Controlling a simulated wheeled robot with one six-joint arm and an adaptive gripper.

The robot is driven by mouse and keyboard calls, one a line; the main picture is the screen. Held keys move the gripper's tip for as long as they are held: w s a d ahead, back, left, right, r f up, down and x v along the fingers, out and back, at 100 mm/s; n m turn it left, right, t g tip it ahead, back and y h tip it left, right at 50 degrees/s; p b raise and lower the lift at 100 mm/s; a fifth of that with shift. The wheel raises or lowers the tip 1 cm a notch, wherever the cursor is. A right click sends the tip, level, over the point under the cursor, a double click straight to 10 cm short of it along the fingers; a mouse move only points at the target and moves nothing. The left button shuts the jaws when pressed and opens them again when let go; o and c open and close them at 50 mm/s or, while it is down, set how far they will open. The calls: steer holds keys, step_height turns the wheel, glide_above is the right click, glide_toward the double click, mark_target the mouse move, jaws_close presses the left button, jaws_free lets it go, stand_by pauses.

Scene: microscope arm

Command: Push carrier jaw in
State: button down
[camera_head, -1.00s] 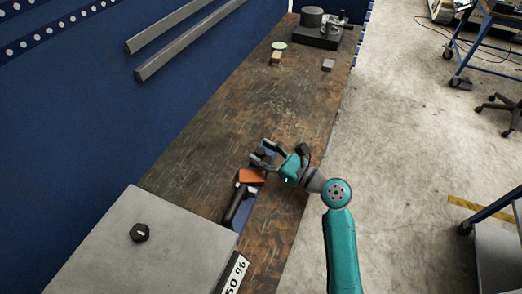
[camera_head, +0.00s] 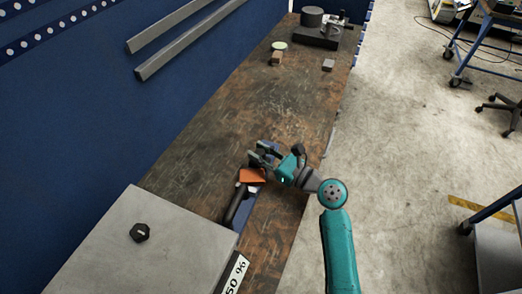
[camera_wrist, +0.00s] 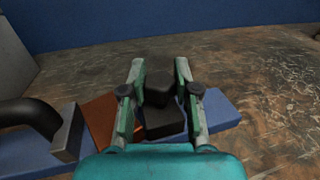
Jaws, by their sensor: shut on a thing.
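A black blocky part (camera_wrist: 163,122), which looks like the carrier jaw, sits between the fingers of my gripper (camera_head: 263,155) in the wrist view. My gripper is shut on it, a finger on each side. An orange block (camera_head: 252,175) is just left of the fingers in the wrist view (camera_wrist: 101,118), close beside the black part. Both parts are over a long blue base (camera_wrist: 221,109) on the bench. A dark curved arm (camera_head: 237,206) stands at the base's near end. My gripper hides much of the black part in the head view.
A grey metal box (camera_head: 150,262) with a black knob (camera_head: 139,232) stands at the near left. The wooden bench (camera_head: 255,110) is clear beyond my gripper. Small blocks and a dark fixture (camera_head: 318,37) lie at its far end. A blue wall bounds the left.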

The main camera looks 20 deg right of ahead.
steer(key=c, duration=0.8)
jaws_free()
steer(key=v, duration=1.2)
steer(key=shift+s, duration=0.1)
